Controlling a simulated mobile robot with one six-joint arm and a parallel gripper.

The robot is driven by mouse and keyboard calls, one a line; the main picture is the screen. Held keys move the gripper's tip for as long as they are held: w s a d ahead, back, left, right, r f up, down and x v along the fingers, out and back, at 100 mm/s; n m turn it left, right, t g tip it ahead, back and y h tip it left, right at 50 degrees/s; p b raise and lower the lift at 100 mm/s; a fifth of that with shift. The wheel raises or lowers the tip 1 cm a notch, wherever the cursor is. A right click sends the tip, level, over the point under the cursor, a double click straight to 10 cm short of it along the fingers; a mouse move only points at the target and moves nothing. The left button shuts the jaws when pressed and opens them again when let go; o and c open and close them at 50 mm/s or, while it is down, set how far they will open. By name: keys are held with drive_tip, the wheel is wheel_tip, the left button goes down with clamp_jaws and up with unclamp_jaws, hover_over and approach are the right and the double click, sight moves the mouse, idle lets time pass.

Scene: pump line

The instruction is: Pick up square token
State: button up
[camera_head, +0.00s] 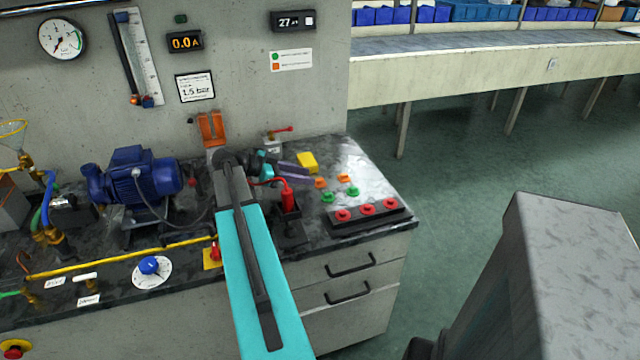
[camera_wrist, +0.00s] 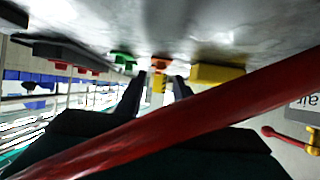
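Two small orange tokens (camera_head: 320,183) lie on the bench top beside two green ones (camera_head: 328,197). The wall sign (camera_head: 290,60) pairs a green round mark and an orange square mark. In the wrist view, orange (camera_wrist: 158,62) shows in the gap between my fingers, seemingly just beyond their tips. My gripper (camera_wrist: 161,80) is open, low over the bench, its fingers apart with no visible contact. In the head view my gripper (camera_head: 302,174) is close to the left of the nearer orange token. A red strip crosses the wrist view and hides part of my gripper.
A yellow block (camera_head: 307,162) lies just behind the tokens and shows beside my fingers in the wrist view (camera_wrist: 217,74). A dark rack with several red knobs (camera_head: 367,209) stands in front. A red cylinder (camera_head: 288,196) stands near my arm. The bench's right back area is clear.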

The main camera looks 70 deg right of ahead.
sight(321, 179)
drive_tip(key=shift+p+x, duration=0.55)
drive_tip(key=shift+x, duration=1.8)
drive_tip(key=c, duration=0.6)
drive_tip(key=shift+c, duration=0.2)
drive_tip(key=shift+r+b, duration=0.45)
drive_tip(key=shift+r, duration=1.05)
drive_tip(key=shift+a+r, duration=0.2)
drive_tip(key=shift+a, duration=0.1)
drive_tip(key=w+a, duration=0.1)
drive_tip(key=a, duration=0.4)
drive_tip(key=w+a+r+b, duration=0.1)
drive_tip(key=a, duration=0.4)
drive_tip(key=w+a+b, duration=0.1)
drive_tip(key=w+a, duration=0.1)
drive_tip(key=a, duration=0.3)
drive_tip(key=shift+r, duration=0.25)
